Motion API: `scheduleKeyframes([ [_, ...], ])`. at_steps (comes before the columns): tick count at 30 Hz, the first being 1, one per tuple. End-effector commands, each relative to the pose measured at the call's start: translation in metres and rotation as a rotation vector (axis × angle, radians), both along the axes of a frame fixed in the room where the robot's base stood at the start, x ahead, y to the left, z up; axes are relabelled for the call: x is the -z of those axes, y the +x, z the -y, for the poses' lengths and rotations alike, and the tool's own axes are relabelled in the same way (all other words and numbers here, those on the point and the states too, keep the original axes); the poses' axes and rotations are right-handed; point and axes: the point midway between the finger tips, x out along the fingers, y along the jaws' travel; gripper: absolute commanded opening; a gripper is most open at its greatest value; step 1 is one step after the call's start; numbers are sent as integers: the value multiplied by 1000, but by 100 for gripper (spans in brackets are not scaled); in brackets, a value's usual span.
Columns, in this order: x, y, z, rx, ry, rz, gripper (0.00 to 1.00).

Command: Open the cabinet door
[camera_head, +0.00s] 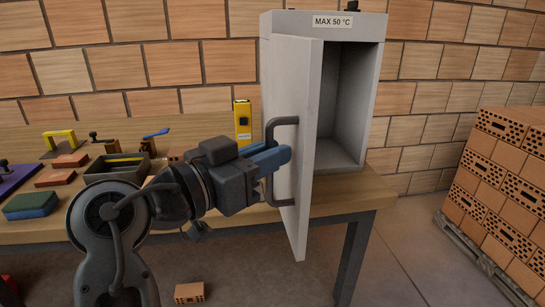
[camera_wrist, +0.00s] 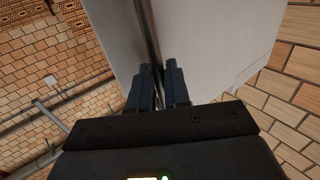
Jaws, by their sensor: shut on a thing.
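A light grey cabinet (camera_head: 349,99) labelled "MAX 50 °C" stands on the right end of the workbench. Its door (camera_head: 304,130) is swung well out toward the camera, and the empty-looking interior shows. The door carries a dark grey bar handle (camera_head: 272,187) on its left face. My gripper (camera_head: 283,156) has its blue fingers shut on the handle. In the wrist view the two fingers (camera_wrist: 158,88) sit on either side of the handle bar (camera_wrist: 148,32), against the pale door panel (camera_wrist: 215,45). Part of the handle is hidden behind the fingers.
The wooden workbench (camera_head: 340,197) holds a yellow level (camera_head: 242,121), a dark tray (camera_head: 117,168), a green-blue sponge (camera_head: 31,204) and several bricks and tools to the left. A pallet of bricks (camera_head: 505,190) stands at right. One brick (camera_head: 189,292) lies on the floor.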

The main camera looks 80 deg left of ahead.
Motion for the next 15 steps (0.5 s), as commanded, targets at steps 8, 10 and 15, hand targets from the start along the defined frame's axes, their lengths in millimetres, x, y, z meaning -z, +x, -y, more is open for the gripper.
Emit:
scheduleKeyframes([
  [8, -2, -1, -4, -12, 0, 1, 26],
  [10, -1, -1, -3, -11, 0, 1, 32],
  [15, -1, 0, -2, -7, 0, 1, 32],
])
